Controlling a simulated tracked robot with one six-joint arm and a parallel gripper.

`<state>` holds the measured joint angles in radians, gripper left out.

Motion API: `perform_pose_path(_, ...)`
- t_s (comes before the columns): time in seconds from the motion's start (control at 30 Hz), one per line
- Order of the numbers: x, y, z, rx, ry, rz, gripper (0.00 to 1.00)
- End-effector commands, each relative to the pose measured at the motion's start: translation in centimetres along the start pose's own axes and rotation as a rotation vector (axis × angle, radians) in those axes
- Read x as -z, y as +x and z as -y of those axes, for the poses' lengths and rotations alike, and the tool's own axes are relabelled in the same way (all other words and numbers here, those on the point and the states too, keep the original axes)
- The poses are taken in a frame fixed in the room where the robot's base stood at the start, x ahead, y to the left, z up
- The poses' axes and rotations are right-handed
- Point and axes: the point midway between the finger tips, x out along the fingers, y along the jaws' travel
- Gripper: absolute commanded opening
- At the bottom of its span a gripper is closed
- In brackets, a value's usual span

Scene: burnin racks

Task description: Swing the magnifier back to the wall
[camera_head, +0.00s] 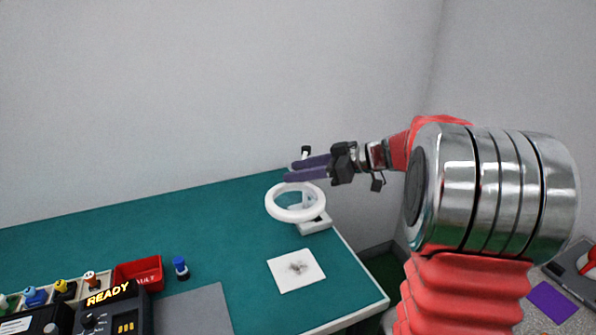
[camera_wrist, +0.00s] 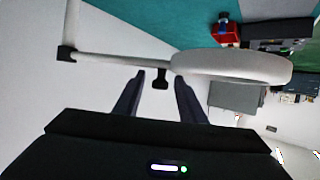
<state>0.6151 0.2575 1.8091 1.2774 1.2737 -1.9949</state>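The magnifier (camera_head: 271,208) is a white ring on a white arm, over the back right of the green bench, above a pale base block (camera_head: 314,224). In the wrist view its ring (camera_wrist: 235,68) is at the upper right, and its white arm (camera_wrist: 115,60) runs left to a dark joint. A small black knob (camera_wrist: 160,83) hangs below the arm near the ring. My gripper (camera_head: 294,172) is just above and behind the ring in the head view. In the wrist view my gripper (camera_wrist: 159,78) is open, its dark fingers on either side of the knob with gaps. The wall (camera_head: 200,90) is behind the bench.
A white card with a grey mark (camera_head: 296,270) lies on the bench (camera_head: 215,255) before the magnifier. A red bin (camera_head: 138,272), a blue-capped bottle (camera_head: 181,268), a READY unit (camera_head: 112,310) and a grey mat (camera_head: 195,312) are at the front left. The back left is clear.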

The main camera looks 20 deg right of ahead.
Motion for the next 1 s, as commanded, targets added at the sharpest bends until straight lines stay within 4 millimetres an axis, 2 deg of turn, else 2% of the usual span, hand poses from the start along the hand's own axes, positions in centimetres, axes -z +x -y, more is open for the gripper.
perform_pose_path(0.27,-0.01,0.08,-0.01,0.0,0.0,0.0,0.37)
perform_pose_path(0.8,0.0,0.05,-0.03,-0.001,0.0,0.0,0.0)
perform_pose_path(1.0,0.0,0.04,-0.04,-0.001,0.0,0.0,0.0)
